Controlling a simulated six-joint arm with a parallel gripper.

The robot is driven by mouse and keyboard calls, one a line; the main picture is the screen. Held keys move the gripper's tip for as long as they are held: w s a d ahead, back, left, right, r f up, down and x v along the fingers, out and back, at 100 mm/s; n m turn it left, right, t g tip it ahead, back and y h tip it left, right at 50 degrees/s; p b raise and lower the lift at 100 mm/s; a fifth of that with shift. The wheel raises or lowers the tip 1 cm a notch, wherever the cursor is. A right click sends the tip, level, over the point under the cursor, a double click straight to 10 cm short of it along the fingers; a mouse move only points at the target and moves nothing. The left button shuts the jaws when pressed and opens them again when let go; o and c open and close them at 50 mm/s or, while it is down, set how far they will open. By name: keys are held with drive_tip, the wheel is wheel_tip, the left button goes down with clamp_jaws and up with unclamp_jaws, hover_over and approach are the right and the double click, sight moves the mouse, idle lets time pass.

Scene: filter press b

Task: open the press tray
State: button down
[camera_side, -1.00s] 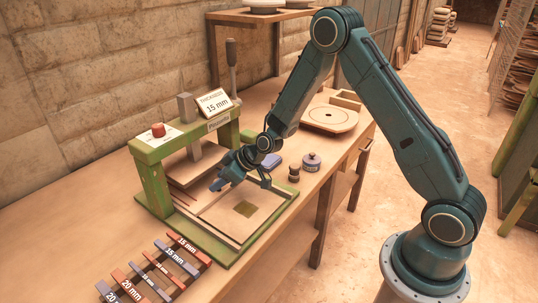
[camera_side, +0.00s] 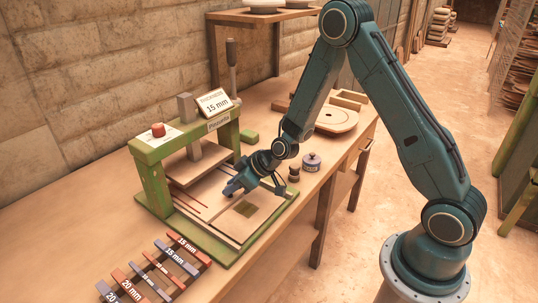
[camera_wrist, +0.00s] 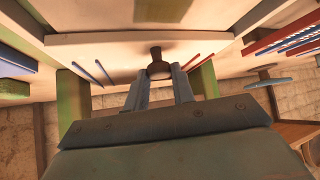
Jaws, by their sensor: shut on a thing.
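The press tray (camera_side: 226,222) is a pale flat board low in the green press (camera_side: 153,186), drawn partly out toward the front right. It carries a small olive-brown square (camera_side: 247,209). My gripper (camera_side: 231,189) is low over the tray, beside the press frame. In the wrist view, my gripper (camera_wrist: 161,84) has its fingers on either side of a dark brown knob (camera_wrist: 155,66), shut on it. The knob stands on the pale tray surface (camera_wrist: 110,48). In the side view the knob is hidden by the fingers.
A rack of labelled bars (camera_side: 165,262) lies at the front left. Small jars (camera_side: 312,161) stand right of the press. A wooden disc (camera_side: 337,119) lies behind.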

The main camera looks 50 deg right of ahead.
drive_tip(key=s, duration=0.9)
drive_tip(key=shift+s, duration=0.35)
drive_tip(key=c, duration=1.2)
unclamp_jaws()
drive_tip(key=shift+c, duration=0.2)
drive_tip(key=shift+o, duration=0.3)
drive_tip(key=shift+w+r, duration=0.1)
drive_tip(key=shift+r, duration=0.1)
wheel_tip(320, 180, up, 20)
drive_tip(key=shift+f, duration=0.2)
